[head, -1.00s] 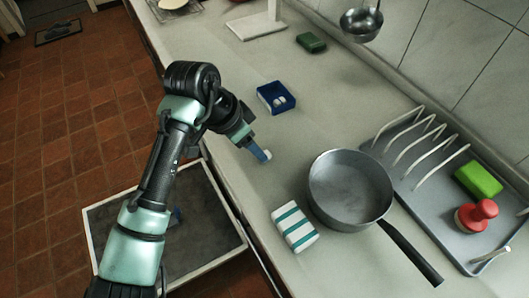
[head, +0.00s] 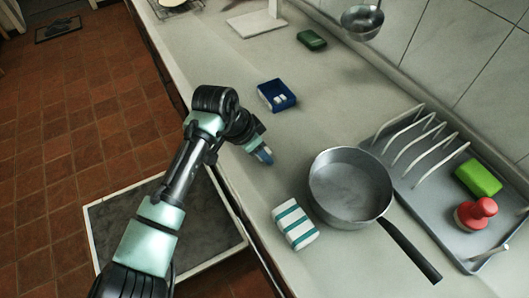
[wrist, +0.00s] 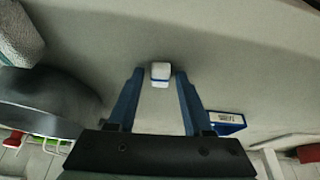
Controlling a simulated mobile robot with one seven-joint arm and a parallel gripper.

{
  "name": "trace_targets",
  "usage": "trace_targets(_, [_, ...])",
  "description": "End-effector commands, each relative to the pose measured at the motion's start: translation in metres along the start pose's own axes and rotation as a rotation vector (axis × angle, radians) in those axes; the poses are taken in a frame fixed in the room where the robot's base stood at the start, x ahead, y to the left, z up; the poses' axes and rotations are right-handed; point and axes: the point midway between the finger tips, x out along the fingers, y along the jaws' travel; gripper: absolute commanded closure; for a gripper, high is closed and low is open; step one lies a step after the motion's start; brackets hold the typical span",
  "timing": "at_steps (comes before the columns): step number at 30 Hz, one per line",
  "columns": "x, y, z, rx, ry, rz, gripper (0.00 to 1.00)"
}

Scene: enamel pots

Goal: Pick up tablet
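A small white tablet with a blue band (wrist: 160,74) lies on the grey counter in the wrist view. My gripper (wrist: 159,72) is open, with one blue finger on each side of the tablet's place and a gap showing on both sides. In the head view my gripper (head: 265,155) points down at the counter, left of the pot, and mostly hides the tablet. A blue box (head: 277,95) with white tablets inside stands farther back; it also shows in the wrist view (wrist: 227,122).
A grey saucepan (head: 350,187) and a white-and-teal striped cloth (head: 295,224) are close by on the right. A tray (head: 425,205) holds a rack, a green sponge (head: 478,178) and a red-handled item (head: 475,213). A green block (head: 311,39) lies at the back.

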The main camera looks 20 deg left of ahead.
Motion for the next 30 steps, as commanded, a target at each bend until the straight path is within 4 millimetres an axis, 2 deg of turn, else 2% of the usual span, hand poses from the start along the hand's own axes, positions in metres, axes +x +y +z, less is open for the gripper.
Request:
trace_targets(1, [0.0,0.0,0.0,0.0,0.0,0.0,0.6])
trace_targets(6, [0.0,0.0,0.0,0.0,0.0,0.0,0.91])
trace_targets(8, [0.0,0.0,0.0,0.0,0.0,0.0,1.0])
trace_targets(20, [-0.005,0.0,-0.002,0.0,0.001,-0.001,1.0])
trace_targets(23, [-0.016,-0.001,-0.008,0.002,0.003,-0.002,1.0])
trace_targets(30, [-0.062,-0.001,-0.027,0.004,0.003,-0.004,1.0])
